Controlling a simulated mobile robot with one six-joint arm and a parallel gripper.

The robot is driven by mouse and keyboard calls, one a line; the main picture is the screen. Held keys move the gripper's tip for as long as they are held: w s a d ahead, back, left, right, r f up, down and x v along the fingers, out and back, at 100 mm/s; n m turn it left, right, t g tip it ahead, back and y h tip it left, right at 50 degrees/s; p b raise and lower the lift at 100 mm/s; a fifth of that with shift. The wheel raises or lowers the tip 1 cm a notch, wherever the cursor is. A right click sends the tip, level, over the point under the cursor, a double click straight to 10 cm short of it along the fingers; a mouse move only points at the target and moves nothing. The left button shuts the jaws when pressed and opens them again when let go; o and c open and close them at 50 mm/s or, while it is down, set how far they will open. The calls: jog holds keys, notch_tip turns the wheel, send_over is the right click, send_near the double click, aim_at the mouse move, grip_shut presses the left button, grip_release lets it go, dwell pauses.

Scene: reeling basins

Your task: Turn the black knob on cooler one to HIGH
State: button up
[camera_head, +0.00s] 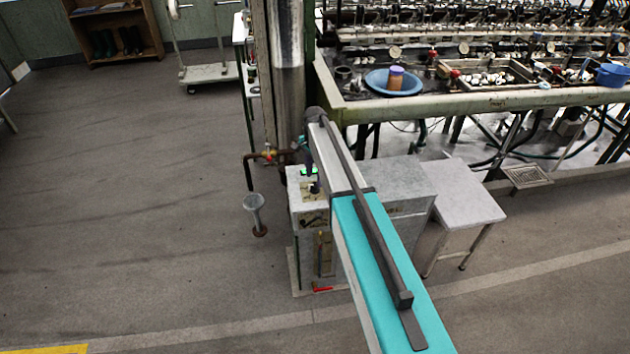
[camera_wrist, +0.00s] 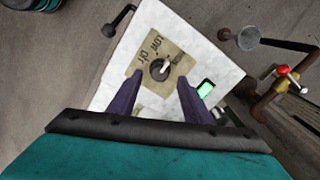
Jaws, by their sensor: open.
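Cooler one seems to be the pale box (camera_head: 308,250) on the floor beside the metal column, with a green-lit display (camera_head: 308,171) on top. The wrist view shows its white top (camera_wrist: 119,68) with a tan label (camera_wrist: 141,69). The round black knob (camera_wrist: 157,75) sits on that label and has a pale pointer aimed up and right. LOW and OFF are printed near it; another word to the right is unclear. My gripper (camera_wrist: 158,80) is open, its two dark fingers on either side below the knob. I cannot tell whether they touch the panel.
A red-handled tap and pipe (camera_head: 268,154) stand close left of the box, with a grey funnel (camera_head: 254,203) below. A small white table (camera_head: 468,195) stands to the right. The reeling bench (camera_head: 480,100) is behind. Floor at left is clear.

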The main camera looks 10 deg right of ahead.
aim_at(315, 184)
notch_tip(315, 184, up, 11)
jog(key=b, duration=0.1)
jog(key=shift+f, duration=0.2)
dwell(0.7)
jog(key=s+f+n+g, duration=0.2)
jog(key=s+f+n, duration=0.2)
jog(key=s+f, duration=0.9)
jog(key=s+f+n+g, duration=0.1)
jog(key=s+f+n, duration=0.3)
jog(key=s+f, duration=0.9)
jog(key=s+d+f+n+g, duration=0.1)
jog(key=s+f+n, duration=0.3)
jog(key=s+f, duration=0.9)
jog(key=s+g, duration=0.1)
jog(key=s, duration=1.6)
jog(key=shift+n+g, duration=0.3)
jog(key=shift+n, duration=0.1)
